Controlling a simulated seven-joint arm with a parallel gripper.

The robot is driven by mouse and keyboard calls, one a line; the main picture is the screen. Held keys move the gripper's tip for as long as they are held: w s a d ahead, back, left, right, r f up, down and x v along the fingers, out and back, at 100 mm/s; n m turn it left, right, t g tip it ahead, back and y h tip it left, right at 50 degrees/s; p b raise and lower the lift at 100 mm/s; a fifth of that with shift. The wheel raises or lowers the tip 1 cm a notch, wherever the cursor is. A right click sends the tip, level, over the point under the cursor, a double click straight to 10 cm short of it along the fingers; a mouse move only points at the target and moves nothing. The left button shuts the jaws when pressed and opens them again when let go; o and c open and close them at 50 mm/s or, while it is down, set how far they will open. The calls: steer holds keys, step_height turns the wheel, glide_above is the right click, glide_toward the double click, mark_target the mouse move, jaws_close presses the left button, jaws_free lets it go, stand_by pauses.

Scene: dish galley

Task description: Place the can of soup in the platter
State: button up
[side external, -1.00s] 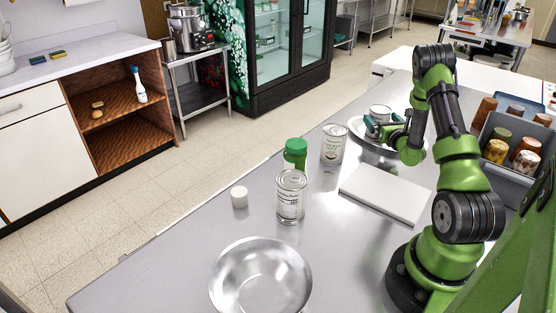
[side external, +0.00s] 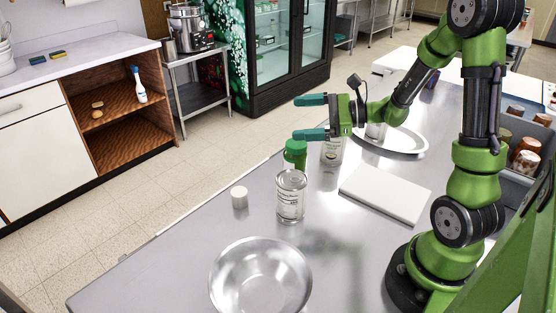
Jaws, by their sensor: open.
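The oval silver platter (side external: 408,150) lies at the far part of the steel counter, partly behind my arm. A can (side external: 376,131) stands in it; its upper part is hidden by my arm. The labels are too small to tell which is soup. My gripper (side external: 297,117) is open and empty, in the air beyond and above the green-lidded jar, fingers pointing left.
A metal bowl (side external: 261,278) is in front, and a white board (side external: 386,193) lies right. A grey bin (side external: 508,178) holds several cups.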

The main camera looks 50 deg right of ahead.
steer(key=s+a+r+n+g, duration=0.2)
steer(key=s+a+n+g, duration=0.75)
steer(key=a+n, duration=0.3)
steer(key=s+d+r+n+t+h, duration=0.1)
steer(key=s+r+n+t+h, duration=0.2)
steer(key=n, duration=0.6)
steer(key=s+h, duration=0.2)
steer(key=h, duration=0.1)
steer(key=shift+d+h, duration=0.3)
steer(key=shift+h, duration=0.1)
